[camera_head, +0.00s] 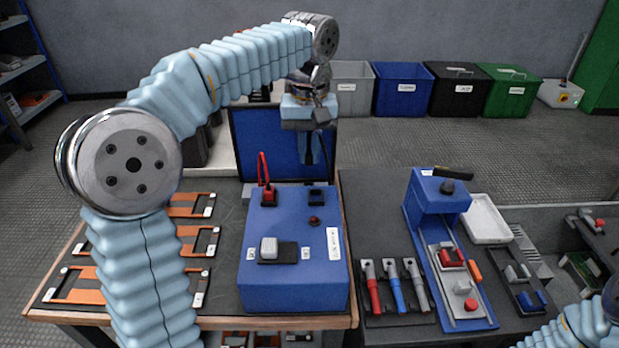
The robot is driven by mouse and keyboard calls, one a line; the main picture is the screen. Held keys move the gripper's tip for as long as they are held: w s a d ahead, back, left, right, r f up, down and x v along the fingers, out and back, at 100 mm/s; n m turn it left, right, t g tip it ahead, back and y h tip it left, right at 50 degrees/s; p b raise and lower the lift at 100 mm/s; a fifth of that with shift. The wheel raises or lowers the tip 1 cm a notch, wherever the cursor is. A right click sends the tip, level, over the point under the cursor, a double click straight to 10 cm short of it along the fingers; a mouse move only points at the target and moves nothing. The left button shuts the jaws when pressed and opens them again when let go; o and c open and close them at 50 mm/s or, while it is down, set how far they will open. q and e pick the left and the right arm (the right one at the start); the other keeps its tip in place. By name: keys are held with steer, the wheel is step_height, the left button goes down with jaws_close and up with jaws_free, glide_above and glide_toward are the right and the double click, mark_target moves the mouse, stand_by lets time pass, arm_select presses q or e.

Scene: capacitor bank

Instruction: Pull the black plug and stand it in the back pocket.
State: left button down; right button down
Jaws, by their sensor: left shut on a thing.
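My left gripper (310,150) hangs from the arm at the top middle, in front of a dark blue panel. It points down above the back right of a blue box (290,288). It is shut on a dark thing, which I take to be the black plug; its outline merges with the dark fingers. Below it, a black socket (316,196) sits on the box top, apart from the gripper. A red plug-like part (267,192) stands upright to its left. I cannot make out which place is the back pocket. My right gripper is out of view; only part of that arm shows bottom right.
A grey-white block (269,247) sits on a black plate on the box, near a red button (314,221). Orange frames (85,285) lie at left. Right are red, blue and grey handles (398,285), a blue stand (437,190) and a white tray (486,218).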

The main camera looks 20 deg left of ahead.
arm_select(q)
steer(key=shift+r, duration=0.15)
steer(key=shift+r, duration=1.1)
steer(key=shift+s+d+b, duration=0.5)
steer(key=shift+s+d, duration=0.35)
steer(key=shift+s, duration=0.55)
steer(key=shift+s+d+b, duration=0.55)
steer(key=shift+s+d, duration=0.35)
steer(key=shift+s, duration=0.45)
steer(key=shift+s+d+b, duration=0.5)
steer(key=shift+s+d, duration=0.35)
steer(key=shift+s, duration=0.55)
steer(key=shift+f+b, duration=0.45)
steer(key=shift+f, duration=0.35)
